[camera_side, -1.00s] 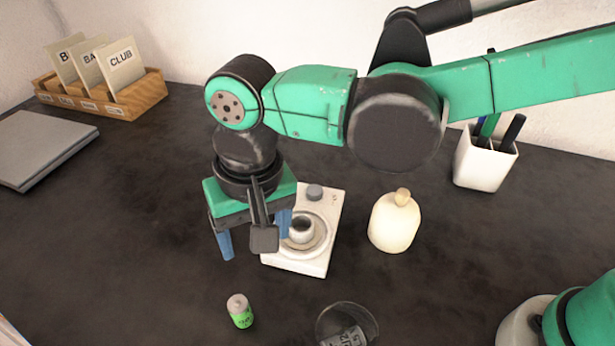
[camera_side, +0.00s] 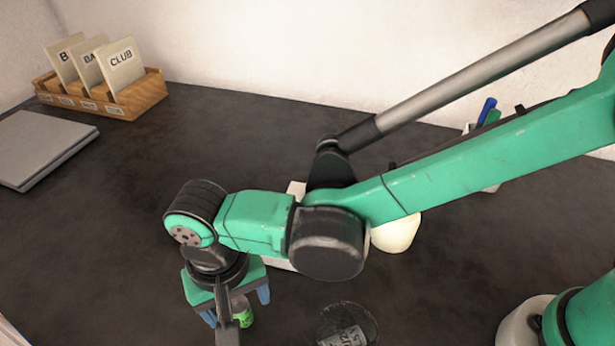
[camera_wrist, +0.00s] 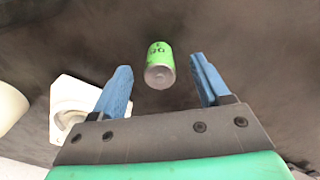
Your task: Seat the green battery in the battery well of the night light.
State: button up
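The green battery (camera_side: 243,312) stands upright on the dark table, partly hidden by my gripper in the side view. In the wrist view the battery (camera_wrist: 160,66) shows its grey end and lies between and just beyond my blue fingertips, with a gap on each side. My gripper (camera_wrist: 162,80) is open and empty above it; in the side view the gripper (camera_side: 237,308) hangs around the battery's place. The white night light (camera_side: 278,262) is mostly hidden behind my arm; the wrist view shows part of its body (camera_wrist: 90,93) and round well at left.
A dark round bowl (camera_side: 370,320) with labelled items inside stands close to the right of the battery. A cream rounded object (camera_side: 400,234) is behind my arm. A wooden card holder (camera_side: 140,100) and grey flat box (camera_side: 40,145) are at far left.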

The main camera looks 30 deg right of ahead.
aim_at(237, 303)
grip_shut()
jog(key=shift+r, duration=0.1)
notch_tip(237, 303, up, 19)
jog(key=w+d+r, duration=0.3)
jog(key=w+d, duration=0.4)
jog(key=d, duration=0.5)
jog(key=shift+n, duration=0.3)
notch_tip(237, 303, down, 19)
jog(key=shift+s+a+r, duration=0.1)
